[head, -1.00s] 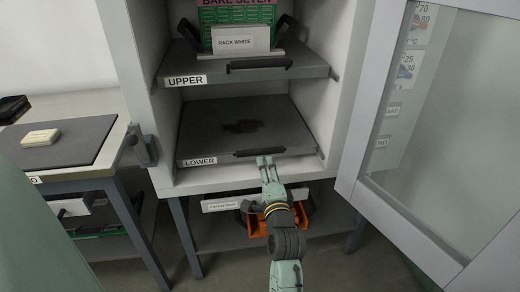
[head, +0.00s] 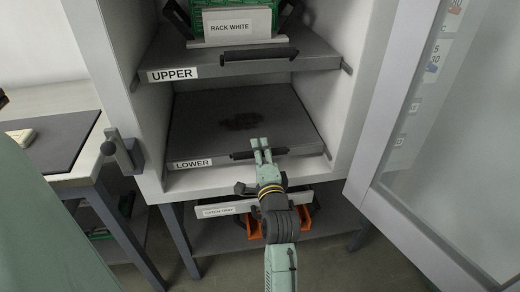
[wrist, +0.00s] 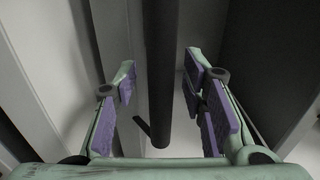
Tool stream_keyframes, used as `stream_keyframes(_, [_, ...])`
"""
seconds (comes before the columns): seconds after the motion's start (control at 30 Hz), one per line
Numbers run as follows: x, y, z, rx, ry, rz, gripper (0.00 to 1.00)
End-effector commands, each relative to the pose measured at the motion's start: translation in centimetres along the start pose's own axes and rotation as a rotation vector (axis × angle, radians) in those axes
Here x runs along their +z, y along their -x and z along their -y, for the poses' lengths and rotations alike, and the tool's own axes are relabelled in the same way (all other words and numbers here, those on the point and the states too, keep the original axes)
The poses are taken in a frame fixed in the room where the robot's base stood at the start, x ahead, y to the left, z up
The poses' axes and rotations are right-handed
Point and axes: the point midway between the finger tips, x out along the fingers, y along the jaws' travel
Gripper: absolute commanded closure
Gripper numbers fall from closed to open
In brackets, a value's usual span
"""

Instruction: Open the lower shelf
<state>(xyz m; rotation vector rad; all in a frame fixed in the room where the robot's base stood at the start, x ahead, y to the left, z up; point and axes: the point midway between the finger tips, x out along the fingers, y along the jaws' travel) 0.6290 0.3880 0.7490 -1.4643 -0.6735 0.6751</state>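The lower shelf (head: 205,128) is a dark grey board marked LOWER, inside the open cabinet, with a dark stain on top. Its black bar handle (head: 240,155) runs along the front edge. My gripper (head: 262,148) is at the right part of this handle in the head view. In the wrist view the dark handle (wrist: 160,75) runs between the two purple-padded fingers of my gripper (wrist: 165,95), with visible gaps on both sides. The fingers are open around it, not closed on it.
The upper shelf (head: 215,65) above holds a green rack labelled RACK WHITE (head: 237,25). The cabinet's glazed door (head: 385,170) stands open on the right. A side table (head: 60,110) is at the left. An orange bin (head: 255,225) sits below the cabinet.

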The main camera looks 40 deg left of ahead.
Motion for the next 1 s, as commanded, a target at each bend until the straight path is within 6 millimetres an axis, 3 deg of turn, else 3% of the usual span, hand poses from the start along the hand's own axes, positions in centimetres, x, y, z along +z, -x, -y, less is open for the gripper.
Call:
stream_keyframes(0.2, [0.02, 0.01, 0.01, 0.0, 0.0, 0.0, 0.62])
stream_keyframes(0.8, [0.03, 0.0, 0.01, 0.0, 0.0, 0.001, 1.0])
stream_keyframes(1.0, [0.02, 0.0, 0.01, 0.0, 0.0, 0.0, 1.0])
